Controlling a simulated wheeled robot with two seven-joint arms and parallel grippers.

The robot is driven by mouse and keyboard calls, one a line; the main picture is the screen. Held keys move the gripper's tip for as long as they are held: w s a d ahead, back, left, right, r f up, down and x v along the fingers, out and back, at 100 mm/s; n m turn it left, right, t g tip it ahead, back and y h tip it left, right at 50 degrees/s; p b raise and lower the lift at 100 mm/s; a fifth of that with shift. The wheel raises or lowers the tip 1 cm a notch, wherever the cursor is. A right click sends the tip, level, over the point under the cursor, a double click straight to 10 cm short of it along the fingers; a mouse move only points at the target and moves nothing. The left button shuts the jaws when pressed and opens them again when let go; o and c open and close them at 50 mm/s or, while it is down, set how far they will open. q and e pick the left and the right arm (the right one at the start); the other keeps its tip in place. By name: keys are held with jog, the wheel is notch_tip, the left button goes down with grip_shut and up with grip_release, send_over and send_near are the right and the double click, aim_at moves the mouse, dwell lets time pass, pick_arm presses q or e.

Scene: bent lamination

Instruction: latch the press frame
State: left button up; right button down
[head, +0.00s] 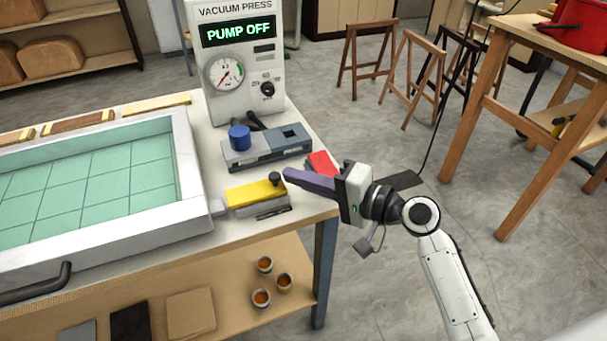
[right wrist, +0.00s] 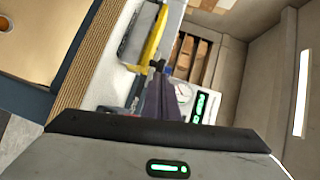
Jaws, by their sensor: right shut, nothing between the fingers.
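The press frame (head: 190,178) is a white frame around a green gridded sheet, lying flat on the bench at left. Beside its right edge sits a yellow latch (head: 250,193) with a dark knob (head: 275,178) at its right end. My right gripper (head: 287,174) is shut and empty, its dark fingers pointing left with the tips close to the knob. In the right wrist view the yellow latch (right wrist: 154,38) lies beyond the fingertips, by the knob (right wrist: 157,65); I cannot tell whether they touch. My left gripper is not in view.
The vacuum press unit (head: 238,55) reads PUMP OFF. A grey valve block (head: 268,150) with a blue knob (head: 240,137) sits behind the latch, near a red piece (head: 322,163). The bench's right edge lies under my gripper. A wooden table (head: 530,60) stands at right.

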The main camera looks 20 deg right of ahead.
aim_at(256, 192)
jog(key=a+p, duration=0.1)
jog(key=a, duration=0.3)
jog(key=shift+s+a+p, duration=0.1)
jog(key=shift+s+p, duration=0.05)
jog(key=shift+p, duration=0.15)
